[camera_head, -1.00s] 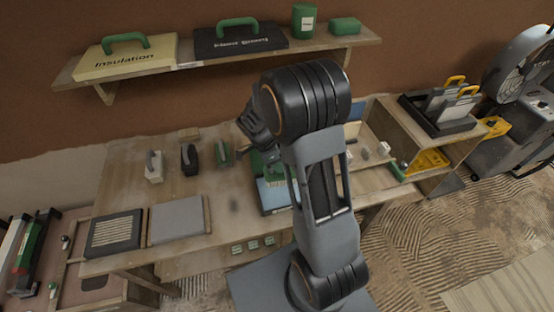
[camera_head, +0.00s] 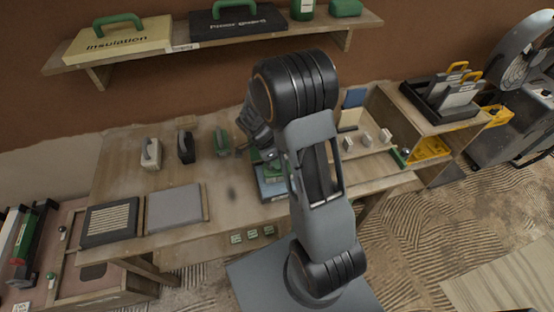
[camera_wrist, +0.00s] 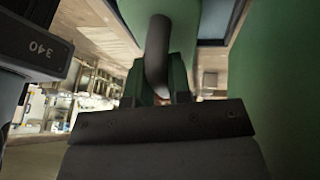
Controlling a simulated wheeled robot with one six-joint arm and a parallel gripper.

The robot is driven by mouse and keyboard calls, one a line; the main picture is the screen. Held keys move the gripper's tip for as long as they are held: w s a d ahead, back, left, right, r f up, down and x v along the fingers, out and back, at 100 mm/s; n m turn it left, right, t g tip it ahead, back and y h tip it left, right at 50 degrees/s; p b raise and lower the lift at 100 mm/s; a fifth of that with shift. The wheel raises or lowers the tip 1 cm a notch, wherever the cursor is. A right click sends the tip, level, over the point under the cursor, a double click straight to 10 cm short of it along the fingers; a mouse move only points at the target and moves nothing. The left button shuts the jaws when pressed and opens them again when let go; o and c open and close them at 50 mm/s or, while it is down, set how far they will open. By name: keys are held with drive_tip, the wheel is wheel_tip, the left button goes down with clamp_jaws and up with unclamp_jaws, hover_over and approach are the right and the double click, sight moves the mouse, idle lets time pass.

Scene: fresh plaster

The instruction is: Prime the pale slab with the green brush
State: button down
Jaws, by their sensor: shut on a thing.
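The pale slab (camera_head: 174,208) is a smooth light-grey panel lying flat on a wooden backing at the bench's front left. My gripper (camera_head: 264,152) is right of it, low over the bench, partly hidden behind my arm. It is shut on a green thing, apparently the green brush (camera_head: 274,170), above or in a blue tray (camera_head: 268,193). My arm hides part of both, so I cannot tell whether the brush touches the tray. In the wrist view large green surfaces and a dark curved bar fill the space around the jaws.
White (camera_head: 151,154), black (camera_head: 186,147) and green (camera_head: 222,143) handled tools stand in a row behind the slab. A dark ridged panel (camera_head: 110,221) lies left of it. The shelf (camera_head: 190,46) holds labelled cases. Bench space between slab and tray is clear.

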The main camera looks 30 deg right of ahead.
drive_tip(key=shift+s+f+b, duration=0.1)
drive_tip(key=shift+f+b, duration=0.55)
drive_tip(key=shift+b, duration=0.25)
idle(2.4)
drive_tip(key=shift+r, duration=0.1)
drive_tip(key=shift+r+p, duration=1.85)
drive_tip(key=shift+r, duration=1.7)
